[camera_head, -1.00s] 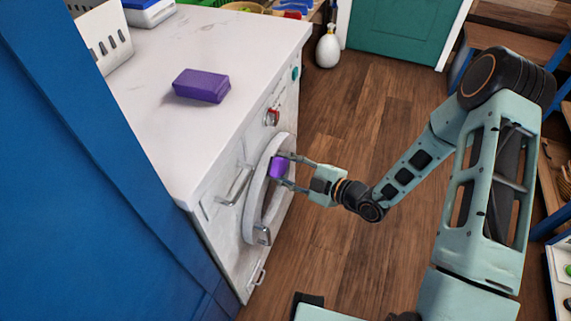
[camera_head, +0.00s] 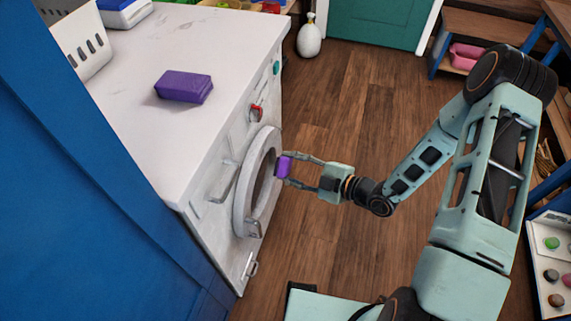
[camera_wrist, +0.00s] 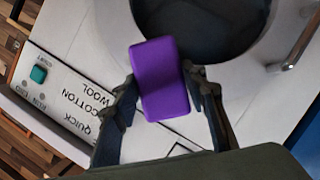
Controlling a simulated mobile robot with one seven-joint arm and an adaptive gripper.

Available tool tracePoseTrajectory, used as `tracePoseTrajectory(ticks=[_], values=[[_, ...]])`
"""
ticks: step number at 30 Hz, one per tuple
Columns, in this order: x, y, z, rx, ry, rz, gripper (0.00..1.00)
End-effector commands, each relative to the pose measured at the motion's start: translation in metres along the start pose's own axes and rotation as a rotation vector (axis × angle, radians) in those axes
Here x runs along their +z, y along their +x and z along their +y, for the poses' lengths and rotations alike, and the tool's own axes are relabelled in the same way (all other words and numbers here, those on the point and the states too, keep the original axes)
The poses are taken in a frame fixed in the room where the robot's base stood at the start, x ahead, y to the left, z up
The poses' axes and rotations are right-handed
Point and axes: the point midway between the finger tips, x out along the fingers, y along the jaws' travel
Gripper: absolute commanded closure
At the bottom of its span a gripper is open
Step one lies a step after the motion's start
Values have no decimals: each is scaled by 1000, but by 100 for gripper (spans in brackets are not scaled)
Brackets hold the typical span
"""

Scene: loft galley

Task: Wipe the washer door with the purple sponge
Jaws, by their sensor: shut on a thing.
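My gripper (camera_head: 304,172) is shut on a small purple sponge (camera_head: 284,167) in front of the white washer. The sponge also shows between the fingers in the wrist view (camera_wrist: 161,80). The round washer door (camera_head: 244,205), a pale ring with dark glass, is on the washer's front, just left of the sponge. In the wrist view the dark door glass (camera_wrist: 205,25) lies beyond the sponge. I cannot tell whether the sponge touches the door. A second, larger purple block (camera_head: 184,87) lies on the washer's white top.
The washer's front has a red knob (camera_head: 257,112), a teal button (camera_head: 277,68) and a handle (camera_head: 222,181). A white basket (camera_head: 85,40) stands on top. A blue panel (camera_head: 75,200) flanks it at left. A white bottle (camera_head: 309,38) stands on the floor. The wooden floor between is clear.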

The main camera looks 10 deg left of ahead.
Motion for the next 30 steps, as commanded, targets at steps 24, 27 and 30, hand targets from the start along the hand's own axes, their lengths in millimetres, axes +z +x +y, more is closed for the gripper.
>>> tracePoseTrajectory(ticks=[24, 27, 30], values=[[12, -28, 0, 0, 0, 0, 80], [12, -28, 0, 0, 0, 0, 80], [12, -28, 0, 0, 0, 0, 80]])
